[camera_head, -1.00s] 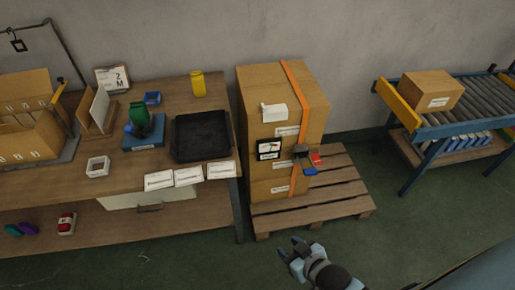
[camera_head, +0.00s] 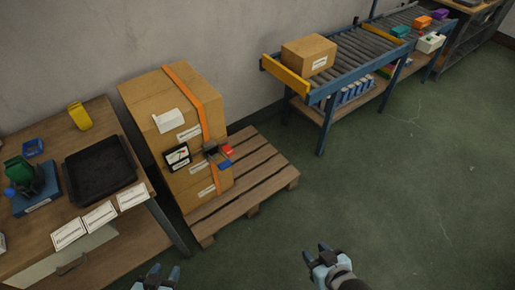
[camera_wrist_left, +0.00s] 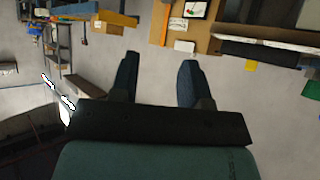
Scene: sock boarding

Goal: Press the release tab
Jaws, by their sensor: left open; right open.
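An orange strap (camera_head: 200,97) runs over the stacked cardboard boxes (camera_head: 150,95) on the pallet. On its front is a dark buckle (camera_head: 211,148) with a red tab (camera_head: 228,150) and a blue tab (camera_head: 225,165); I cannot tell which is the release tab. My left gripper (camera_head: 164,270) is open and empty at the bottom edge, apart from the boxes. Its two fingers also show in the left wrist view (camera_wrist_left: 160,62). My right gripper (camera_head: 316,252) is open and empty over the floor, right of the pallet. Neither gripper touches the strap or buckle.
The wooden pallet (camera_head: 268,178) juts out around the boxes. A workbench (camera_head: 120,219) with a black tray (camera_head: 99,169) stands at the left. A roller conveyor (camera_head: 350,62) carrying a box (camera_head: 309,56) stands at the back right. The green floor (camera_head: 410,190) at right is clear.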

